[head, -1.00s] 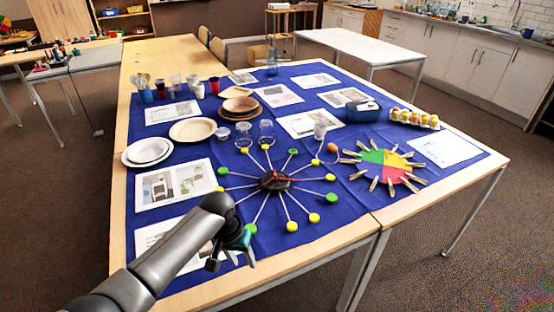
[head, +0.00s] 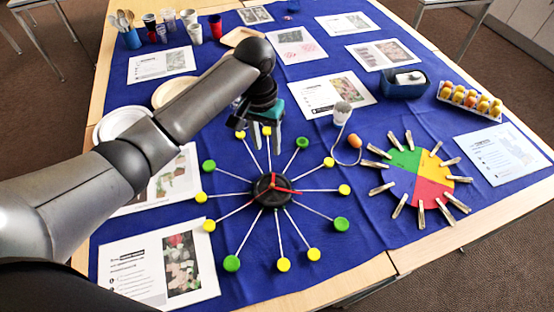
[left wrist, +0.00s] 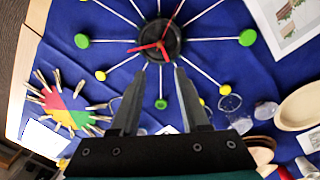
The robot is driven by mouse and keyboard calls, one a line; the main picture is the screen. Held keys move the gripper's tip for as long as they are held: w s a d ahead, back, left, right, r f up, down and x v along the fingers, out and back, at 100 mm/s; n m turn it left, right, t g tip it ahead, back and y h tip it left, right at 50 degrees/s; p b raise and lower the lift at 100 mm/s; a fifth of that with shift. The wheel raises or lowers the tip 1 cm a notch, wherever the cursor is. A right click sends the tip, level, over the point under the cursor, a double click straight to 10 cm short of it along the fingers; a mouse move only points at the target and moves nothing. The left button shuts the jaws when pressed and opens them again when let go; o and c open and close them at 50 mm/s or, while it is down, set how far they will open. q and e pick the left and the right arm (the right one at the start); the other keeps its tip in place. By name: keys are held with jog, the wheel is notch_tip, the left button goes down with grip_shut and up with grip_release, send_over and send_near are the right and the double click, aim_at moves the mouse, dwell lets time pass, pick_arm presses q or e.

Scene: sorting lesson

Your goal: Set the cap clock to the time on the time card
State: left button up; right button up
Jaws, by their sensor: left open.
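The cap clock (head: 272,188) lies on the blue cloth, a black hub with thin spokes ending in green and yellow caps. Its red hands (head: 287,190) lie on the hub, a longer one toward the right and a shorter one toward the far side. The clock also shows in the left wrist view (left wrist: 160,40). My left gripper (head: 266,140) is open and empty, above the clock's far side, apart from the hub. In the left wrist view its fingers (left wrist: 161,72) point toward the hub. I cannot tell which printed card is the time card. My right gripper is out of view.
Plates stand at left.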

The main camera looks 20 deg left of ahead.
pick_arm(q)
jog(key=b, duration=0.1)
send_near(272, 184)
jog(key=f+b, duration=0.1)
jog(key=f, duration=0.1)
jog(key=f+b, duration=0.1)
jog(key=f, duration=0.2)
jog(key=f+b, duration=0.1)
jog(key=f, duration=0.1)
jog(key=shift+s+d+f, duration=0.1)
jog(key=shift+d+f, duration=0.2)
jog(key=shift+f, duration=0.1)
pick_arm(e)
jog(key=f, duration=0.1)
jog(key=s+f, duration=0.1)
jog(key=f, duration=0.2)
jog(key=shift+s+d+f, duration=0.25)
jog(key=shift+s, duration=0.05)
pick_arm(q)
jog(key=shift+c, duration=0.2)
grip_shut()
